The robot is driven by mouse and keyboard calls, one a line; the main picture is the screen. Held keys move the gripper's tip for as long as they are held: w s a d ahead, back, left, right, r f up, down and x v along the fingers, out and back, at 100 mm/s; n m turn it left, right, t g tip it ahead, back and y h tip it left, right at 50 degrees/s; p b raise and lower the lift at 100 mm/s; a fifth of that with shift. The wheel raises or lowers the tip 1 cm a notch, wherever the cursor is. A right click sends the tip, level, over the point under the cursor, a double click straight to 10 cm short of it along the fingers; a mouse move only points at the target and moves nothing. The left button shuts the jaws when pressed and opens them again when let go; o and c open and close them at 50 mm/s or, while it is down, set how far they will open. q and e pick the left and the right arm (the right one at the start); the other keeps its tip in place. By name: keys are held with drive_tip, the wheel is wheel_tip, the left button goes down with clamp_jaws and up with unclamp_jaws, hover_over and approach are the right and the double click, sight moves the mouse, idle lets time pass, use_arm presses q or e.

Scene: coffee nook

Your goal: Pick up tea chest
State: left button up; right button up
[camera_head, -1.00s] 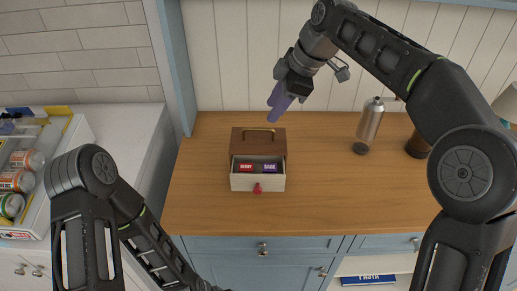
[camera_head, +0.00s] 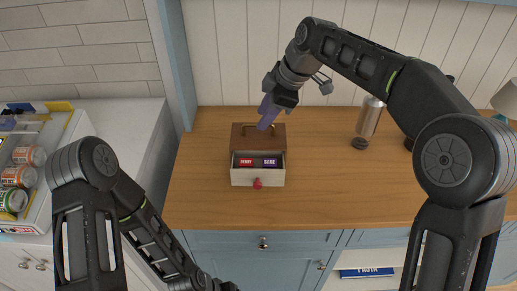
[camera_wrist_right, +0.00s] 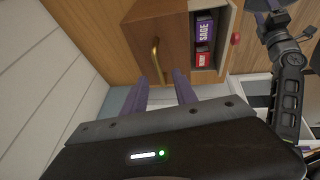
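The tea chest (camera_head: 240,142) is a brown wooden box with a brass handle (camera_wrist_right: 156,62) on top. It stands on the wooden counter, its drawer (camera_head: 243,178) pulled out. A red BERRY packet (camera_head: 246,163) and a purple SAGE packet (camera_head: 270,163) lie in the drawer. My right gripper (camera_head: 266,120) hovers over the chest's top, its purple fingers partly covering the handle in the head view. In the right wrist view its fingers (camera_wrist_right: 160,88) are spread and empty, with the handle just beyond the tips, roughly between them. My left gripper is out of view.
A metal flask (camera_head: 369,118) stands to the right on the counter (camera_head: 320,190). The counter between chest and flask is clear. A white tray with several cans (camera_head: 18,176) is at the far left. The panelled wall is behind.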

sight(244, 136)
drive_tip(key=shift+x, duration=1.4)
clamp_jaws()
drive_tip(key=shift+a+r, duration=0.1)
idle(0.6)
